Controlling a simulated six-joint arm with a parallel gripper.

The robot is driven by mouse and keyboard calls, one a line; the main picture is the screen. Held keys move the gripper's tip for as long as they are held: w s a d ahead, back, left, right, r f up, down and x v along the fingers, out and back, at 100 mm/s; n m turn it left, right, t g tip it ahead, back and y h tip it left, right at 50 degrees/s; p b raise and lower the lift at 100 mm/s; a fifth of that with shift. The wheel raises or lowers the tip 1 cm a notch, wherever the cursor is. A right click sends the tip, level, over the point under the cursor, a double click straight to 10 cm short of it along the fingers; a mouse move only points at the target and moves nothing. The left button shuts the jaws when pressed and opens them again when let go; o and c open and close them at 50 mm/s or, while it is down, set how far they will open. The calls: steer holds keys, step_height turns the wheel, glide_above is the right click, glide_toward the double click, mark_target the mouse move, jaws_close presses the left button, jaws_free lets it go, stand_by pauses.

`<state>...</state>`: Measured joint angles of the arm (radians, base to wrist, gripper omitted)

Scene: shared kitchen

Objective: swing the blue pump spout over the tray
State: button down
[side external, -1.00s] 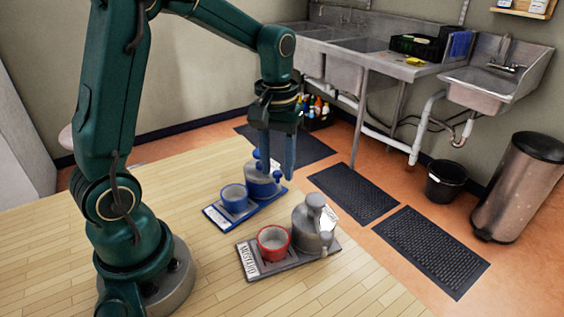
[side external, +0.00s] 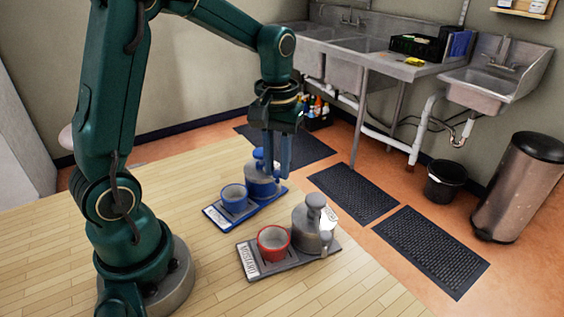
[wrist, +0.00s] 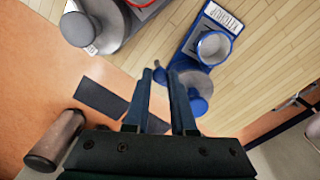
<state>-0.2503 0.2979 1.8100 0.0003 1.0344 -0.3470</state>
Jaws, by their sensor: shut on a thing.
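The blue pump (side external: 262,182) stands on the blue tray (side external: 222,222), with a blue cup (side external: 234,199) at its left. In the wrist view, the pump's round blue head (wrist: 197,105) is right of the fingers, and the cup (wrist: 213,46) is beyond the pump. My gripper (side external: 277,172) points down at the pump's right side, away from the cup. It is shut on the blue spout (wrist: 159,74), which shows only as a small blue part between the fingertips in the wrist view. The fingers hide most of it in the side view.
A grey pump (side external: 306,222) with a red-rimmed cup (side external: 273,243) stands on a grey tray (side external: 290,263), close in front of the blue tray. The wooden table (side external: 170,180) is clear left of the trays. Its edge is just behind the pumps.

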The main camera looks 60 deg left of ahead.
steer(key=shift+s, duration=0.1)
stand_by(0.7)
steer(key=s+a+m, duration=0.5)
steer(key=s+m, duration=0.1)
steer(key=m, duration=0.9)
steer(key=shift+a, duration=0.35)
stand_by(0.4)
steer(key=c, duration=0.7)
jaws_free()
steer(key=shift+s, duration=0.1)
steer(key=shift+c, duration=0.2)
steer(key=shift+r, duration=0.1)
